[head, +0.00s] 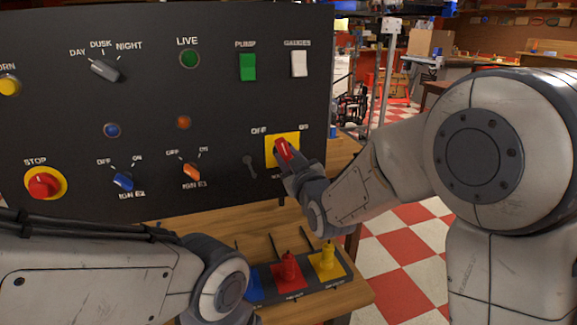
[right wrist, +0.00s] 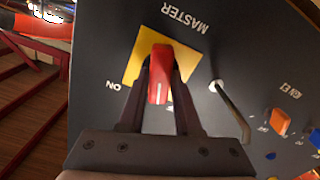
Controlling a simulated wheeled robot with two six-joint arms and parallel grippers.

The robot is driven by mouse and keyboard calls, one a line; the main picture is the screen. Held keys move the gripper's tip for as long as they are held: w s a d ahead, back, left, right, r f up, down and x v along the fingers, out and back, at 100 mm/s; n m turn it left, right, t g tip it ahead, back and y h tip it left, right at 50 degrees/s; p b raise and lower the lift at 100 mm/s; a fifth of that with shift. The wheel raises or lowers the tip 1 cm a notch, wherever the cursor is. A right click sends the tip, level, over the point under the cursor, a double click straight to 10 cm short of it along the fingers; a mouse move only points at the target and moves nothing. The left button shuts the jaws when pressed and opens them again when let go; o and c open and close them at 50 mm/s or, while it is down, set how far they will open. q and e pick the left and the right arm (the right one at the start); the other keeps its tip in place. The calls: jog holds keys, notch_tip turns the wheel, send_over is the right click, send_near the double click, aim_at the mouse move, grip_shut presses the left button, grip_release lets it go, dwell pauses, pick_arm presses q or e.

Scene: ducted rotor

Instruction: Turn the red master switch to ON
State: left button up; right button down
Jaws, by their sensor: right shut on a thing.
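The red master switch (head: 282,149) sits on a yellow plate (head: 295,143) at the right of the black panel, with OFF printed at its upper left and ON at its upper right. My right gripper (head: 288,160) is shut on the switch handle. In the right wrist view the red handle (right wrist: 158,78) stands between both fingers, over the yellow plate (right wrist: 137,66); OFF is hidden there. The handle's marked end points up and somewhat left on the panel, to the OFF side of upright. My left arm shows at lower left; its gripper is out of view.
The panel (head: 215,100) also carries an orange knob (head: 191,172), a blue knob (head: 123,181), a red stop button (head: 43,185) and a key-shaped part (head: 250,166) close left of the yellow plate.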

jog(key=m+b, duration=0.5)
jog(key=m, duration=0.2)
jog(key=shift+f, duration=0.2)
jog(key=m+b, duration=0.3)
jog(key=m, duration=0.1)
jog(key=shift+m, duration=0.4)
jog(key=shift+d+r+m+b, duration=0.1)
jog(key=shift+r+m+b, duration=0.05)
jog(key=shift+m+b, duration=0.35)
jog(key=c, duration=0.6)
grip_release()
jog(key=shift+s, duration=0.1)
jog(key=v, duration=1)
jog(key=shift+s+d, duration=0.1)
jog(key=shift+s, duration=0.05)
